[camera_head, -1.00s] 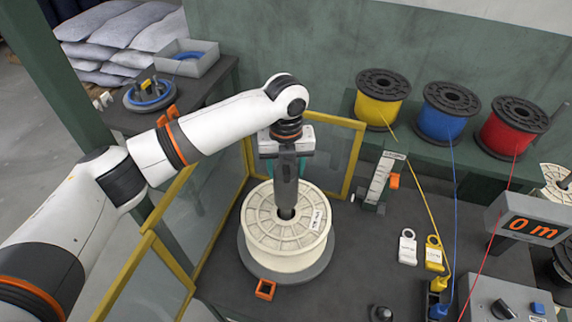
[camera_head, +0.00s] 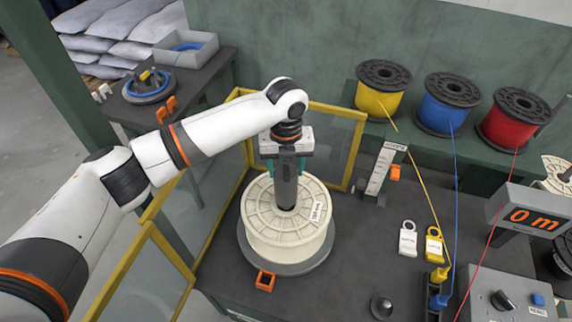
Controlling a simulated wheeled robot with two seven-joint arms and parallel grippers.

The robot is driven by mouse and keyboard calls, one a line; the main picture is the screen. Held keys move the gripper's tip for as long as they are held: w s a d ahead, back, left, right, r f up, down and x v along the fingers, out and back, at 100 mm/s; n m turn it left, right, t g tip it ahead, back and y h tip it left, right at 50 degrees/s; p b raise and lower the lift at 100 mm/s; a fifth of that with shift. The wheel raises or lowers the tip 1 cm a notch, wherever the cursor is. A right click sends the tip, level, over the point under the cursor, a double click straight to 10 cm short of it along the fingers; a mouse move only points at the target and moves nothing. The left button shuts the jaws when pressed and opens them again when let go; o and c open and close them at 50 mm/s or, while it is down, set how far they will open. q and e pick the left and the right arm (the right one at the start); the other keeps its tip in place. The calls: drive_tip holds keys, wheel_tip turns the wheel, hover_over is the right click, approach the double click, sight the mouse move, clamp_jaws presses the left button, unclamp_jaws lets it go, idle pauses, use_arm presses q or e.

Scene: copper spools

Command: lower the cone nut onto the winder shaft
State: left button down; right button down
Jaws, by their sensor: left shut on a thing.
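A cream spool (camera_head: 270,236) stands upright on a round grey turntable (camera_head: 318,264) on the dark bench. My left gripper (camera_head: 286,200) points straight down over the spool's centre hole. It is shut on a dark piece at the hub, which I take to be the cone nut; the fingers hide most of it. The winder shaft is hidden at the hub, so I cannot tell whether the nut touches it. My right gripper is not in view.
A small dark domed piece (camera_head: 382,307) stands on the bench at front right. Yellow-framed guard panels (camera_head: 352,153) stand behind and left of the spool. Yellow (camera_head: 383,92), blue (camera_head: 447,105) and red (camera_head: 512,122) wire spools line the back shelf, their wires running forward on the right.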

use_arm(q)
drive_tip(key=shift+f, duration=0.1)
drive_tip(key=shift+f+b, duration=0.55)
drive_tip(key=shift+f, duration=0.65)
drive_tip(key=shift+c, duration=2.3)
unclamp_jaws()
